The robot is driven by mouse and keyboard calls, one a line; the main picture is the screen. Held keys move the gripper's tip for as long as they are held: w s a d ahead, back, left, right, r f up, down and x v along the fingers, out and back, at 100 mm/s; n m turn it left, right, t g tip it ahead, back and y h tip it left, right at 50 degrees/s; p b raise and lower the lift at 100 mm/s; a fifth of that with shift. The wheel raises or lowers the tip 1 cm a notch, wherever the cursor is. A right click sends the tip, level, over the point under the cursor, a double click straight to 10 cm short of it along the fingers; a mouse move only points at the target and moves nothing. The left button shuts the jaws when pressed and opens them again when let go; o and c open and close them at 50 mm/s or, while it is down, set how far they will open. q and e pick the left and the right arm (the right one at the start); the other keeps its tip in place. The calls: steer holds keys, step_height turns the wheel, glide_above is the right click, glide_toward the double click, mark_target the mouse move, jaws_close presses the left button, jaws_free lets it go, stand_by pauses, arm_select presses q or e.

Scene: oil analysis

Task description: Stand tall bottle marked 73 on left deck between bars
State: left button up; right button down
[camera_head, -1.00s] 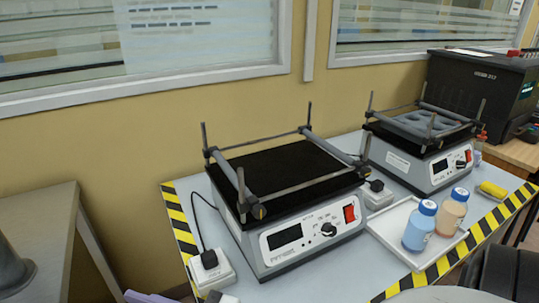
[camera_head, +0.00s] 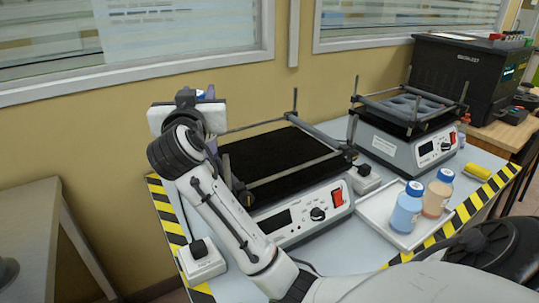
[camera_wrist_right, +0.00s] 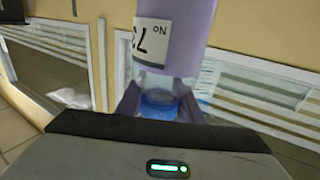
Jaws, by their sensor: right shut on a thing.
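My right gripper (camera_wrist_right: 160,104) is shut around the blue-cap end (camera_wrist_right: 160,103) of a purple bottle (camera_wrist_right: 178,25). Its white label reads "No 73", upside down in the right wrist view. In the head view my right gripper (camera_head: 188,106) is raised at the left end of the left shaker, with a bit of blue beside it; the bottle is mostly hidden there. The left shaker's black deck (camera_head: 275,155) is bare where it shows, with a front bar (camera_head: 296,169) and rear bar. My arm covers its left end. My left gripper is not in view.
A second shaker (camera_head: 405,130) stands at the right. A white tray (camera_head: 375,212) holds a blue bottle (camera_head: 405,210) and a tan bottle (camera_head: 437,195). A yellow object (camera_head: 478,172) lies near the striped edge. A power socket (camera_head: 200,260) sits at front left. The wall is close behind.

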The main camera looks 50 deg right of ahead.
steer(key=s+d+r+m+g+h, duration=0.1)
steer(key=s+d+m+g+h, duration=0.1)
steer(key=d+m+g+h, duration=0.3)
steer(key=s+d+r+m+g+h, duration=0.1)
steer(key=s+d+r+m+g, duration=0.15)
steer(key=d+g, duration=0.35)
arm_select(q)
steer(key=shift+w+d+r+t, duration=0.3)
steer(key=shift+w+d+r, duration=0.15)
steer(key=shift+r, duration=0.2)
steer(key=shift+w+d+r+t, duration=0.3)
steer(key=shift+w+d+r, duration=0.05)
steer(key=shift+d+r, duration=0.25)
arm_select(e)
step_height(320, 180, down, 10)
steer(key=shift+w+f+m+g, duration=0.2)
steer(key=shift+w+m+g, duration=0.1)
steer(key=shift+m, duration=0.15)
steer(key=shift+f, duration=0.2)
steer(key=c, duration=1.2)
jaws_free()
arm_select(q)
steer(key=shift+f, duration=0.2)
